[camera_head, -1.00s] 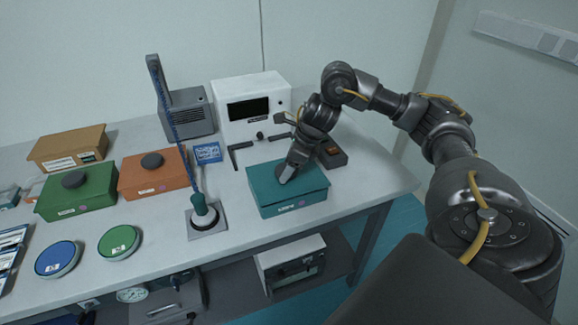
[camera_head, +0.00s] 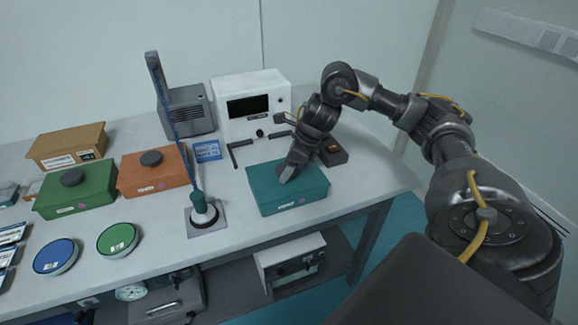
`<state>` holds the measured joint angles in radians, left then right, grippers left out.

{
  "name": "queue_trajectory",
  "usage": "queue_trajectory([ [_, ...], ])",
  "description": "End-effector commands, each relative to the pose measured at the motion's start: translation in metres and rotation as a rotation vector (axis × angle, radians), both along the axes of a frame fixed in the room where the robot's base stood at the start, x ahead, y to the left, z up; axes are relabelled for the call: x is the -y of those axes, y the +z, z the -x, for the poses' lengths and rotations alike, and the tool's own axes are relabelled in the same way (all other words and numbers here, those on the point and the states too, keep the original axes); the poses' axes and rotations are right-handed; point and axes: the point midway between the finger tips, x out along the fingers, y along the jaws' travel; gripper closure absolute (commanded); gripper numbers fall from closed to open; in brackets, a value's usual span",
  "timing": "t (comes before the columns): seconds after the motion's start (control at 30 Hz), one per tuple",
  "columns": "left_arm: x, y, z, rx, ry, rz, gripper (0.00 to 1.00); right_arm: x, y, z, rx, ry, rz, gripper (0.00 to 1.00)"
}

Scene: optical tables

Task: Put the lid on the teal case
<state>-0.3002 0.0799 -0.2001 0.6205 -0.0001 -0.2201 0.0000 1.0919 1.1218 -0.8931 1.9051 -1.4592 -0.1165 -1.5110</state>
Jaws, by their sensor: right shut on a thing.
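The teal case (camera_head: 285,204) stands on the table at the right of the bench, just in front of the white instrument. Its teal lid (camera_head: 308,178) lies over the top of the case and looks level with it. My right gripper (camera_head: 288,174) reaches down from behind and is shut at the middle of the lid, on its knob, which the fingers hide. I cannot tell from here whether the lid is fully seated. My left gripper is not in view.
A green case (camera_head: 80,198) and an orange case (camera_head: 150,180), both with dark knobs, stand to the left. Blue (camera_head: 55,258) and green (camera_head: 118,240) round dishes lie in front. A soldering-style stand (camera_head: 203,218) is left of the teal case. A white instrument (camera_head: 235,90) stands behind.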

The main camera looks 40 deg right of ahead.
Motion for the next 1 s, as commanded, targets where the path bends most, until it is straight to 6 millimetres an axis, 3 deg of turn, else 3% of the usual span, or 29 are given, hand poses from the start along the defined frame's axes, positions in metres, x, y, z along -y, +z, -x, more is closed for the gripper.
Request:
queue_trajectory([
  [0.3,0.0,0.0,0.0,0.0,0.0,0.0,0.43,0.0,0.0,0.0,0.001,0.0,-0.001,0.69],
  [0.33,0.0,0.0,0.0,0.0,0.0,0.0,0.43,0.0,0.0,0.0,0.001,0.0,-0.001,0.4],
  [0.53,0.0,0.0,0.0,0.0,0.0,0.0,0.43,0.0,0.0,0.0,0.001,0.0,-0.001,0.16],
  [0.83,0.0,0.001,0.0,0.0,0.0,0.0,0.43,0.001,0.003,0.001,0.001,0.0,0.001,0.16],
  [1.0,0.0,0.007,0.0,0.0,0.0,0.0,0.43,0.007,0.025,0.006,0.004,-0.001,0.002,0.16],
])
